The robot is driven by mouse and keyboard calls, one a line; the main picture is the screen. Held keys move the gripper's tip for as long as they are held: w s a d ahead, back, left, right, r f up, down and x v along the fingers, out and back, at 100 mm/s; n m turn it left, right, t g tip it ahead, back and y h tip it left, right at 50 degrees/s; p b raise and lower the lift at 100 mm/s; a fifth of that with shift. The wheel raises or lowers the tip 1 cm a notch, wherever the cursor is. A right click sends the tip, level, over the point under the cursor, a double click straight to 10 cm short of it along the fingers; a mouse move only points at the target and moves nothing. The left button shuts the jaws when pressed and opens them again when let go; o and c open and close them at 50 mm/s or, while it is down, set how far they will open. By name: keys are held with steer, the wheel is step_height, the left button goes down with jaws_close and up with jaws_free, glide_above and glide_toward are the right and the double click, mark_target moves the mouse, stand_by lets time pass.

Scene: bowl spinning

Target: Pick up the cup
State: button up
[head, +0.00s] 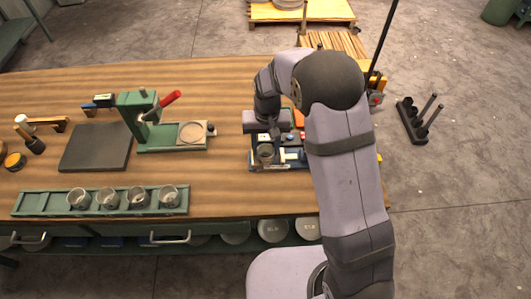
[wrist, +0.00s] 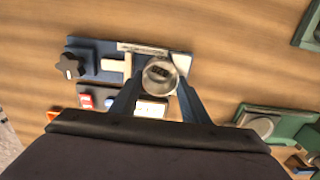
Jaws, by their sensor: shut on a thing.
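A grey metal cup (wrist: 160,77) sits between the two fingers of my gripper (wrist: 157,98) in the wrist view. The gripper is shut on it. In the head view the cup (head: 265,154) shows upright below the gripper, at the front left of a dark blue fixture (head: 293,165). I cannot tell whether its base touches the fixture. The arm hides part of the fixture in the head view. Several similar metal cups (head: 108,198) stand in a green rack at the front left of the bench.
A green press with a red handle (head: 171,98) stands left of my gripper, with a dark plate (head: 95,147) further left. The wooden bench (head: 235,190) is bare between rack and fixture.

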mark_target(266, 153)
step_height(266, 153, up, 10)
steer(key=b, duration=0.2)
steer(key=shift+b, duration=0.4)
steer(key=w+d+f+m+p, duration=0.1)
steer(key=w+d+m+p, duration=0.1)
steer(key=w+m+p, duration=0.3)
steer(key=w+d+f+m+p, duration=0.1)
steer(key=w+d+m+p, duration=0.2)
steer(key=w+m, duration=0.8)
steer(key=shift+w+f+m+p, duration=0.25)
steer(key=shift+m+p, duration=0.9)
steer(key=shift+m, duration=2.85)
steer(key=shift+f, duration=0.2)
steer(key=shift+f+b, duration=2.25)
steer(key=shift+f, duration=1.1)
steer(key=shift+f+b, duration=0.3)
steer(key=shift+f, duration=0.05)
